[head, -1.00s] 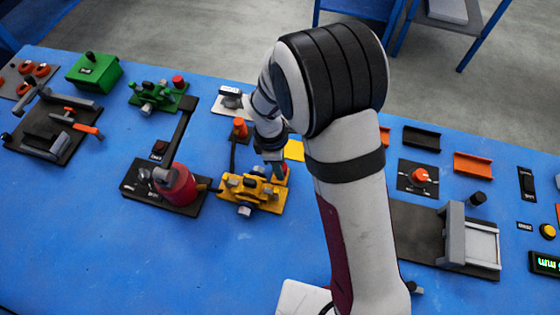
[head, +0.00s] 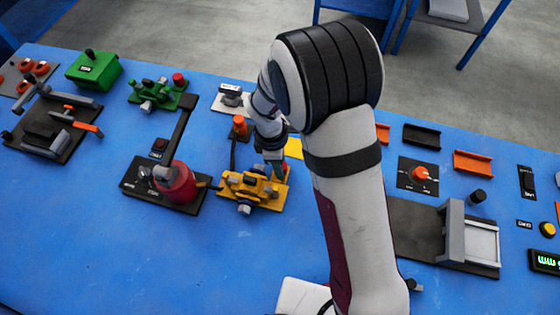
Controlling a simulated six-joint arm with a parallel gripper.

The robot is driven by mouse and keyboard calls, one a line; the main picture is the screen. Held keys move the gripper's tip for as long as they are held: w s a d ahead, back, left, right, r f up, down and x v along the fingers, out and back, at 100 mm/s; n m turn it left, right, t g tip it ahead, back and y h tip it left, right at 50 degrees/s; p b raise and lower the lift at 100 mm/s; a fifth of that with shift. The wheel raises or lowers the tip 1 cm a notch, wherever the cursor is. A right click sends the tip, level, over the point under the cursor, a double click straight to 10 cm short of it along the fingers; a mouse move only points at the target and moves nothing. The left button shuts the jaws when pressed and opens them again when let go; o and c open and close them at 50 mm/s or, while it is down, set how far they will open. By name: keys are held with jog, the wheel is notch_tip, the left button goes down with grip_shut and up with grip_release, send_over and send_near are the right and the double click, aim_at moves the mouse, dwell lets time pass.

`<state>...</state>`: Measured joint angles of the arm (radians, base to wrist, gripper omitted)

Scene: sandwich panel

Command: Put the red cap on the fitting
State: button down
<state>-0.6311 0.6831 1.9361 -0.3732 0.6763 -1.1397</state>
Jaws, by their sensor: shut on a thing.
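My gripper (head: 276,164) points down at the right end of the yellow fitting block (head: 240,190). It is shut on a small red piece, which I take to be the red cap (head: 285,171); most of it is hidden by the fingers. The fitting block is yellow with dark knobs and a grey round end at its front. The held piece is at or just above the block's right end; I cannot tell whether they touch.
A green valve block (head: 158,95) with a red knob lies farther back. An orange post (head: 240,124) stands just behind the block. Bare blue table (head: 120,250) lies in front.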

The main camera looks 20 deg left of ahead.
jog(key=shift+c, duration=2)
grip_release()
jog(key=shift+o, duration=0.2)
jog(key=shift+o, duration=1.4)
jog(key=shift+r, duration=3.75)
